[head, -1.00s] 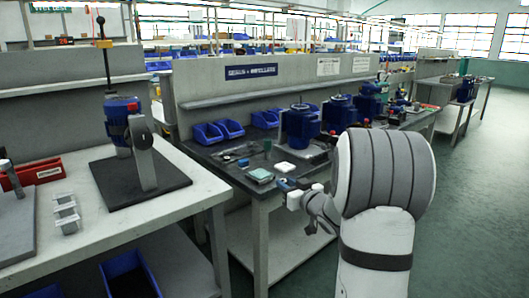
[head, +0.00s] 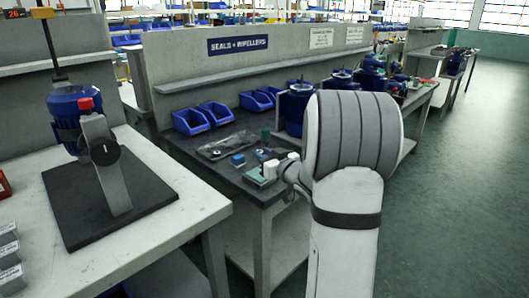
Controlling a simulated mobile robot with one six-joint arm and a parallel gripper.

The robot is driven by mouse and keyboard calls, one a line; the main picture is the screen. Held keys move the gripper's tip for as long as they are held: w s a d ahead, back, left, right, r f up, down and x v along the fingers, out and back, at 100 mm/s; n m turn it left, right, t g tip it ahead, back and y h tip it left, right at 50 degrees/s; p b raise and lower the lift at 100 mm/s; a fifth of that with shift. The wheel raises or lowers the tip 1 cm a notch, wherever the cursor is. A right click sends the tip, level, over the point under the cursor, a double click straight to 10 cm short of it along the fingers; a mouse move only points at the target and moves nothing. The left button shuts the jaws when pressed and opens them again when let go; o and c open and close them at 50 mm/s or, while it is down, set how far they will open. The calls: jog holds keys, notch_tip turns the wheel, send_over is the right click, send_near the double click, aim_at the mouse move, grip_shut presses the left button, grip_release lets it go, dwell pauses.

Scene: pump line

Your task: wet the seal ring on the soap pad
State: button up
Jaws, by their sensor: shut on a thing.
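In the head view my gripper (head: 264,157) is small and partly hidden behind my own wrist. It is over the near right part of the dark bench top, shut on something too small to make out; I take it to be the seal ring. A pale green flat pad (head: 256,179), which looks like the soap pad, lies near the bench's front corner. My gripper overlaps its far right side in the picture. I cannot tell whether anything touches the pad.
A blue block (head: 238,160) and a green cylinder (head: 265,136) are close to my gripper. Blue bins (head: 190,121) line the back panel. Blue pumps (head: 296,104) stand to the right. A pump on a black mat (head: 62,212) stands on the left bench. Green floor is open at right.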

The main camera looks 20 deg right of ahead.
jog(key=shift+d+f+b, duration=0.15)
jog(key=shift+f+b, duration=1.85)
jog(key=shift+f, duration=0.75)
jog(key=shift+f+b, duration=0.4)
jog(key=shift+f, duration=0.15)
jog(key=shift+r+p, duration=2.8)
jog(key=shift+r, duration=0.75)
